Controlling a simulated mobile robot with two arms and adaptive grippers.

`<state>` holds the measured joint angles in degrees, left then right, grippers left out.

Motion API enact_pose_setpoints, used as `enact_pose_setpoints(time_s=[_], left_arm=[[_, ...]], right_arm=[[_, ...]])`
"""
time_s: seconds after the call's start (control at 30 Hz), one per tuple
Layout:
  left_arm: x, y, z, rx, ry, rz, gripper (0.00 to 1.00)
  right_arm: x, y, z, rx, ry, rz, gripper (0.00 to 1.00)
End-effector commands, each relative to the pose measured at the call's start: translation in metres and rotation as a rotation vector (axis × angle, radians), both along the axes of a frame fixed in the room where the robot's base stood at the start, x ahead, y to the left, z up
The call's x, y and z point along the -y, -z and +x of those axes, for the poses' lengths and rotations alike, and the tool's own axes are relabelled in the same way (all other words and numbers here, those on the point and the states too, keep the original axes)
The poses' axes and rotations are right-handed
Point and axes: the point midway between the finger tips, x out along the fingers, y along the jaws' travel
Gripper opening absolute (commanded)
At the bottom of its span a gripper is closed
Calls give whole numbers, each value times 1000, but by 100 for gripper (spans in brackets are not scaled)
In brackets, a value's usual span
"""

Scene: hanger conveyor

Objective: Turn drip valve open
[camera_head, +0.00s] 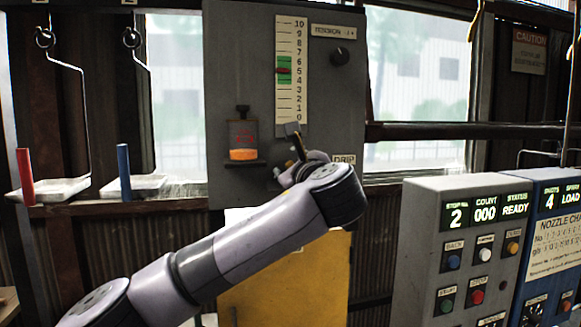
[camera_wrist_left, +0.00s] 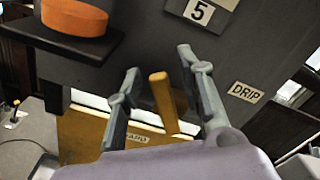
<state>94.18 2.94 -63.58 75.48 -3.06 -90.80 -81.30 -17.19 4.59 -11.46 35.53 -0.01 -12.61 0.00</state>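The drip valve's yellow-brown lever (camera_head: 299,147) sticks out from the grey panel, beside the DRIP label (camera_head: 344,159). My left gripper (camera_head: 290,168) is at the lever, partly hidden by my own wrist in the head view. In the left wrist view, the two fingers of my left gripper (camera_wrist_left: 158,62) are spread apart. The lever (camera_wrist_left: 162,100) stands between them, with visible gaps on both sides. The DRIP label (camera_wrist_left: 245,92) is to the right of the fingers. My right gripper is in neither view.
A container with orange liquid (camera_head: 243,140) sits on a small shelf left of the lever. A 0–10 scale (camera_head: 291,70) and a black knob (camera_head: 340,55) are above. A yellow cabinet (camera_head: 290,285) stands below. Control boxes (camera_head: 470,215) stand at the right.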

Motion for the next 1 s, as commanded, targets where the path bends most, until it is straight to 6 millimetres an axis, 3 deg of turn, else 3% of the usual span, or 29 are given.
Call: enact_pose_setpoints(time_s=[0.27,0.7,1.0], left_arm=[[6,0,-15,1,3,0,35],[33,0,-98,1,4,0,35],[37,0,-114,0,0,0,35]], right_arm=[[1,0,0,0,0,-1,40],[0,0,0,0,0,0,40],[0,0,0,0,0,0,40]])
